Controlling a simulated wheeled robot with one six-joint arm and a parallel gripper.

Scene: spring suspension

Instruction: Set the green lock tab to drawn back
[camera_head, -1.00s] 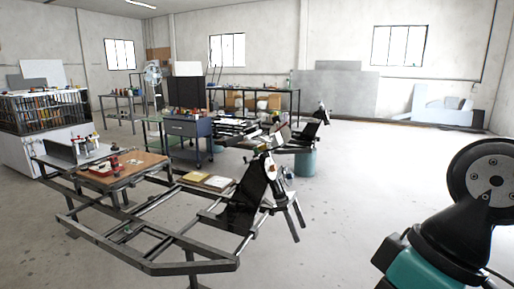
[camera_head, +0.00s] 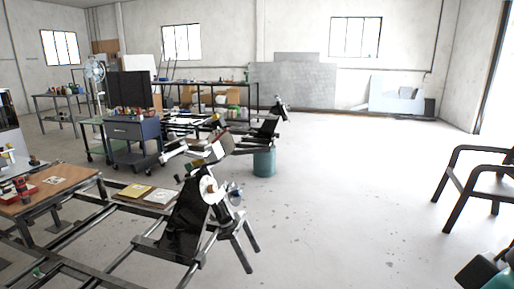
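I cannot make out a green lock tab for certain. A small green piece (camera_head: 37,272) shows low on the dark metal frame (camera_head: 118,270) at the lower left, too small to tell its kind or position. An upright black unit with a pale round disc (camera_head: 208,190) stands at the right end of this frame. My gripper is not in view; only a teal and black part of my arm shows in the bottom right corner.
A wooden-topped bench (camera_head: 60,190) with red items stands at the left. A blue drawer cart (camera_head: 134,142) and a teal drum (camera_head: 264,163) stand farther back. A black armchair (camera_head: 480,185) is at the right. The floor (camera_head: 345,200) between the frame and chair is open.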

